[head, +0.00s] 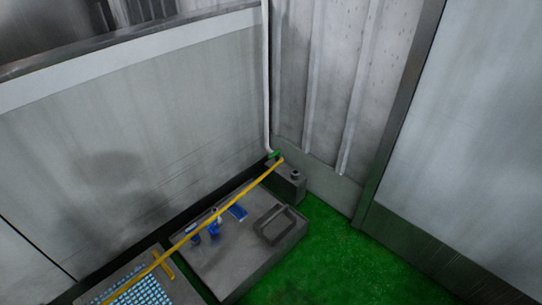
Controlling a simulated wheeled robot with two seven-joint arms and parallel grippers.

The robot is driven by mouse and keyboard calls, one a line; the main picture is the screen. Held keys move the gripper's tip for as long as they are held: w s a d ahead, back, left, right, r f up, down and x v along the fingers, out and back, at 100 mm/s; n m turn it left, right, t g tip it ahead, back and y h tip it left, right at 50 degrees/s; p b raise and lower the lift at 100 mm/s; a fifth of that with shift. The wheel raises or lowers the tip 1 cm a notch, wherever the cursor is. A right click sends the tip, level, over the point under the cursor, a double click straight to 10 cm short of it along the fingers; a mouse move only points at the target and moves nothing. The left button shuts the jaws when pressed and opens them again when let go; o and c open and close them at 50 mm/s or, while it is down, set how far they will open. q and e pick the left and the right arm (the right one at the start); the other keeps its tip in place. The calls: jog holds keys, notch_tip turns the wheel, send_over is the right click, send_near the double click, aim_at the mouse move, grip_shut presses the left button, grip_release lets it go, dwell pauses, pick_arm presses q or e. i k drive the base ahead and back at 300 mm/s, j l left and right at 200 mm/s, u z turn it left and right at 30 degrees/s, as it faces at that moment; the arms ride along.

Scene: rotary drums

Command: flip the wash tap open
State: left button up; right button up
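A small green piece, which looks like the wash tap (275,154), sits at the lower end of a thin white pipe (266,80) in the far corner. It is too small to tell its handle's position. The upper end of a long yellow pole (230,204) lies close beside it in the picture; I cannot tell if they touch. Neither of my grippers is in view.
Below the tap stands a grey box with a round neck (297,174). A low grey platform (260,262) holds blue items (214,229) and a dark tray (274,226). A blue-and-white grid (145,294) is at bottom left. Green floor (345,265) is clear at right.

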aim_at(278, 151)
jog(key=i+l, duration=0.85)
jog(key=i, duration=0.25)
jog(key=i+l+z, duration=0.1)
jog(key=i+l, duration=0.35)
jog(key=i, duration=0.05)
